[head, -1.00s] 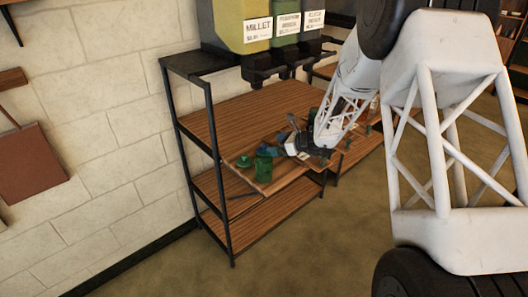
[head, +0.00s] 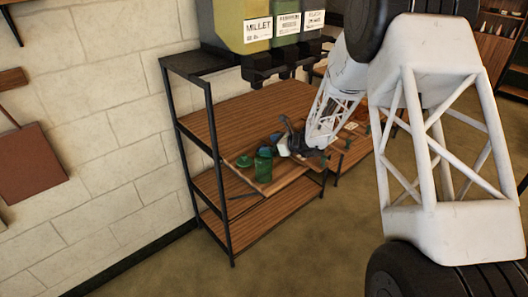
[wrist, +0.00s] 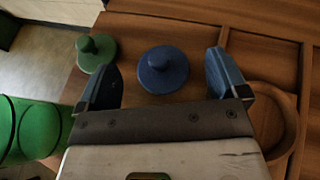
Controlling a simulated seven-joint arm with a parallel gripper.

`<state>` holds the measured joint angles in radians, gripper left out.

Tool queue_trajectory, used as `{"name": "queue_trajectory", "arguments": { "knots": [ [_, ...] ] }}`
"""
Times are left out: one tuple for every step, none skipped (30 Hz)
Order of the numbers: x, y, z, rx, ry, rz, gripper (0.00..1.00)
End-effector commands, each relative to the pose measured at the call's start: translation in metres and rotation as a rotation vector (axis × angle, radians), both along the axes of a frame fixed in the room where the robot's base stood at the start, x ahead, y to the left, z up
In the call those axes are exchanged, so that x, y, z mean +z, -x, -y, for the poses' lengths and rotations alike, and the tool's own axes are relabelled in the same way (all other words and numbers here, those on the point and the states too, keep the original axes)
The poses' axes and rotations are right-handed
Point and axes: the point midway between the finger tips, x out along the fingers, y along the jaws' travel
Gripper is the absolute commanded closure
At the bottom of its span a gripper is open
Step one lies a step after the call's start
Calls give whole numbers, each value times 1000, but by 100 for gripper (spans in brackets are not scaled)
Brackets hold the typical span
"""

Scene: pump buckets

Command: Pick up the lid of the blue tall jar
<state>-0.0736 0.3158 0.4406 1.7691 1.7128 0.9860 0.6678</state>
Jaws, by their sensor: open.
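A round blue lid with a knob (wrist: 163,68) shows in the wrist view between my gripper's two fingers, slightly beyond their tips. My gripper (wrist: 165,84) is open, with one finger on each side of the lid and a gap on both sides. I cannot tell how far above it the fingers are, or whether a jar stands under it. In the head view my gripper (head: 287,141) is low over the shelf's wooden top. No body of a blue tall jar can be made out.
A green lid (wrist: 97,52) and a green jar (wrist: 32,128) are left of my gripper. In the head view, grain dispensers (head: 270,35) hang above the shelf (head: 225,115).

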Motion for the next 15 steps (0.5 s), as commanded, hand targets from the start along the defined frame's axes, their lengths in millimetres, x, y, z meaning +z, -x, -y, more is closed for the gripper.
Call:
{"name": "queue_trajectory", "arguments": {
  "knots": [
    [-2, -1, -4, 1, 0, 0, 8],
    [-3, -2, -6, 1, 0, 0, 8],
    [-4, -3, -9, 1, 1, -1, 8],
    [-5, -4, -12, 1, 1, 0, 8],
    [-7, -5, -15, 1, 1, 0, 8],
    [-9, -6, -19, 1, 1, -1, 8],
    [-10, -7, -22, 1, 1, -1, 8],
    [-12, -9, -25, 1, 1, -1, 8],
    [-13, -10, -29, 1, 1, 0, 8],
    [-14, -11, -31, 1, 1, 0, 8],
    [-15, -12, -34, 1, 1, 0, 8],
    [-16, -13, -36, 1, 1, 0, 8],
    [-17, -14, -37, 1, 0, 1, 8],
    [-17, -15, -39, 0, 0, 1, 8],
    [-18, -15, -40, 0, 0, 1, 8]
  ]
}}
